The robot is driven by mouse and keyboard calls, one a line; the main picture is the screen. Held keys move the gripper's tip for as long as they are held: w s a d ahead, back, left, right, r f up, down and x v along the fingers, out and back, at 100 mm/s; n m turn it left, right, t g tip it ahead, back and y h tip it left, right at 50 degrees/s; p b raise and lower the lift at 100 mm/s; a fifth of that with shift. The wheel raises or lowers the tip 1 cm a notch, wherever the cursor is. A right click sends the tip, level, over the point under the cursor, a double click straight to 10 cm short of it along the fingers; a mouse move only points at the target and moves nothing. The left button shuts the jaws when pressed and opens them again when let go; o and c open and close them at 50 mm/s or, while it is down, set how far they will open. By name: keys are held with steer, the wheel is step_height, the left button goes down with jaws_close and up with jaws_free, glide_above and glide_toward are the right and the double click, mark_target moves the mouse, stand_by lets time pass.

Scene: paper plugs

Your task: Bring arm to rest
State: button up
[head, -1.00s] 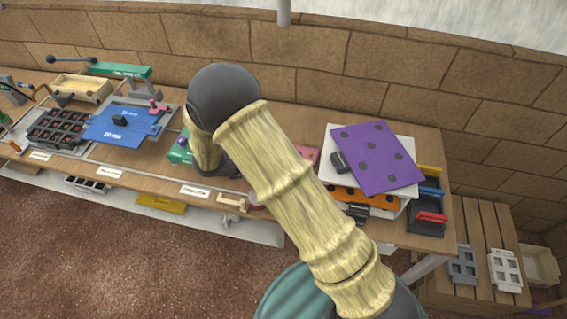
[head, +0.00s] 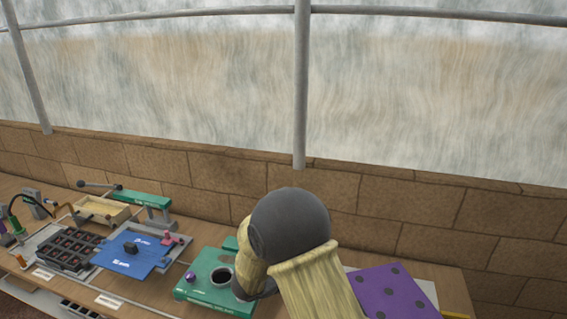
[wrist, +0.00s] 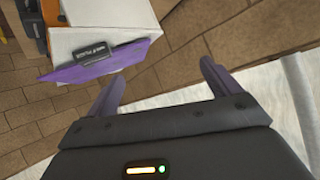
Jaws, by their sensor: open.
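My gripper (wrist: 160,92) shows in the wrist view with its two purple fingers spread wide apart and nothing between them. In the head view my arm rises from the bottom edge in front of the bench, and its dark joint hides part of the bench; my gripper itself cannot be made out there. In the wrist view, a white block (wrist: 105,22) with a purple spotted sheet (wrist: 85,68) and a dark clip (wrist: 105,50) on it lies beyond the left finger, apart from it. The purple sheet also shows in the head view (head: 393,290).
The wooden bench (head: 452,285) holds a green box (head: 215,300) with a round dark opening, a blue board (head: 125,262), a black cell tray (head: 68,248) and a wooden box (head: 100,209). A brick wall (head: 400,210) and a pale window with grey bars stand behind.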

step_height(320, 180, up, 5)
steer(key=s+d+n+y, duration=0.2)
steer(key=n+y, duration=0.5)
steer(key=y, duration=0.1)
steer(key=s+d+n+g, duration=0.2)
steer(key=s+d, duration=0.2)
steer(key=s, duration=0.5)
steer(key=s+d+n+g, duration=0.3)
steer(key=s+d, duration=0.1)
steer(key=s, duration=0.5)
steer(key=shift+s+b, duration=0.15)
steer(key=shift+b, duration=0.2)
steer(key=shift+f, duration=0.1)
